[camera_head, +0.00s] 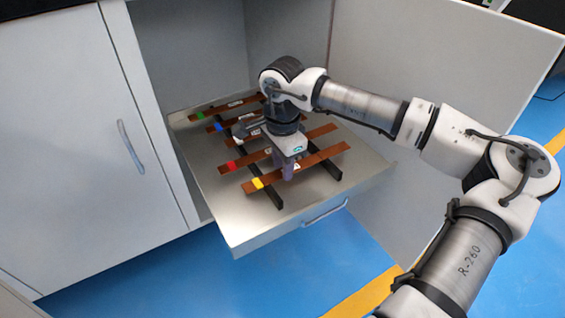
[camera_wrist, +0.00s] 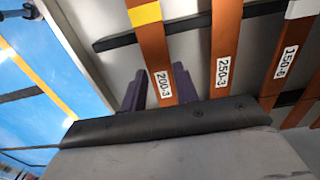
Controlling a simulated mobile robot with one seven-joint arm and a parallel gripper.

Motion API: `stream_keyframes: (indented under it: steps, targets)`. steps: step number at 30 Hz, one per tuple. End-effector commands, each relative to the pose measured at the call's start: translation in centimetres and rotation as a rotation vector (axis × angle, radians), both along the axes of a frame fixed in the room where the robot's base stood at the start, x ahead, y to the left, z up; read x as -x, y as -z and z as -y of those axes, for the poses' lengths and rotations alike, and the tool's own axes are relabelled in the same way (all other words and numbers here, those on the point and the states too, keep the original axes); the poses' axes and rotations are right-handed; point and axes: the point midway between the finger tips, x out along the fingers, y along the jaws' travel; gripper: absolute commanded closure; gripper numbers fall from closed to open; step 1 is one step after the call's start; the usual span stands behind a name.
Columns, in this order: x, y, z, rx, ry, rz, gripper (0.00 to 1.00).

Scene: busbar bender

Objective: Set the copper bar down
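The copper bar with the yellow mark (camera_head: 325,157) is the nearest of the bars over the pull-out drawer (camera_head: 240,228). In the wrist view the same bar (camera_wrist: 152,42) carries a label reading 200-3. My gripper (camera_head: 288,173) points down at the middle of this bar.
Bars marked red (camera_head: 248,161), blue (camera_head: 211,130) and green (camera_head: 194,117) lie farther back in the drawer. The bar labelled 250-3 (camera_wrist: 224,40) lies close beside the held one. The cabinet door (camera_head: 430,60) stands open at the right. Bare drawer floor lies at the front.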

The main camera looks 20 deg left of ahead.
Motion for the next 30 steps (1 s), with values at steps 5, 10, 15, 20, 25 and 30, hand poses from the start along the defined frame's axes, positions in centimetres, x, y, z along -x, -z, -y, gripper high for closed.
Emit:
stream_keyframes:
  steps: [5, 10, 15, 20, 25, 30]
  targets:
    - [0.0, 0.0, 0.0, 0.000, 0.000, -0.001, 0.51]
    - [0.0, 0.0, 0.0, 0.000, 0.000, -0.001, 0.51]
    - [0.0, -0.7, 0.0, 0.000, 0.000, 0.000, 0.51]
    - [-0.1, -3.5, 0.0, 0.000, 0.001, 0.002, 0.51]
    - [-0.1, -7.4, 0.0, 0.000, 0.002, 0.003, 0.51]
    - [-0.1, -10.5, 0.0, 0.000, 0.001, 0.001, 0.51]
